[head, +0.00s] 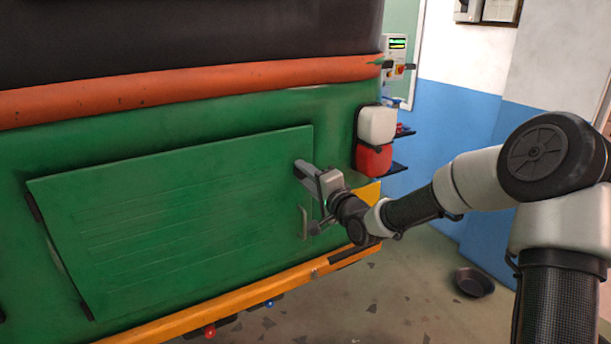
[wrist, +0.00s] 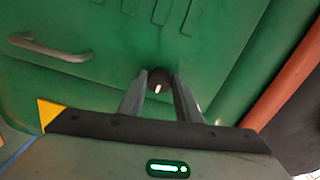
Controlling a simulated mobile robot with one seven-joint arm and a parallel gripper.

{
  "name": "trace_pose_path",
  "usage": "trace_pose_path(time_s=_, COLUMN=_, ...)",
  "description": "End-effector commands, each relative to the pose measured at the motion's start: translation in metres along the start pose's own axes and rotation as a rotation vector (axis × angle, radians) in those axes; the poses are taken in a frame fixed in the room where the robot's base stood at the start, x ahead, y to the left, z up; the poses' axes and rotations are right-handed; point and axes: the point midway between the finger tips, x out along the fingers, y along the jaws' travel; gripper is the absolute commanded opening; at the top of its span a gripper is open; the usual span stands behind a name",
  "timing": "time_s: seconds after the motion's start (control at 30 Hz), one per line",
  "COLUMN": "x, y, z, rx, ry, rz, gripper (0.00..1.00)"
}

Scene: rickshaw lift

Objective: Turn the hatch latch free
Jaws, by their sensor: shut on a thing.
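The green hatch (head: 170,215) is a ribbed panel on the green rickshaw body, and it lies closed as far as I can see. My gripper (head: 303,172) is at the hatch's upper right edge. In the wrist view, its two fingers stand either side of a small dark round latch (wrist: 158,79) with a pale mark on it. The gripper is shut on this latch. In the head view the gripper hides the latch. A grey bar handle (head: 304,222) is below my gripper, and it also shows in the wrist view (wrist: 50,47).
A white canister (head: 377,125) and a red canister (head: 373,160) stand on shelves right of the rickshaw's side. An orange rail (head: 215,310) runs along the bottom. A dark bowl (head: 474,281) lies on the floor at right. The floor between is mostly clear.

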Motion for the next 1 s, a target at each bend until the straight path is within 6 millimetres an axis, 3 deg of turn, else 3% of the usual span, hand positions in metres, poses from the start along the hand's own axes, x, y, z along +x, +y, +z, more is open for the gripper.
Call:
trace_pose_path(time_s=0.03, x=0.0, y=0.0, z=0.0, rx=0.002, ry=0.0, rz=0.0, gripper=0.08)
trace_pose_path(time_s=0.07, x=0.0, y=0.0, z=0.0, rx=0.002, ry=0.0, rz=0.0, gripper=0.36)
trace_pose_path(time_s=0.17, x=0.0, y=0.0, z=0.0, rx=0.001, ry=0.0, rz=0.0, gripper=0.49)
trace_pose_path(time_s=0.57, x=-0.009, y=0.0, z=-0.001, rx=-0.001, ry=0.001, rz=0.0, gripper=0.49)
trace_pose_path(time_s=0.67, x=-0.024, y=0.001, z=-0.001, rx=-0.001, ry=0.002, rz=0.002, gripper=0.49)
trace_pose_path(time_s=1.0, x=-0.107, y=0.0, z=-0.001, rx=-0.003, ry=0.003, rz=0.003, gripper=0.49)
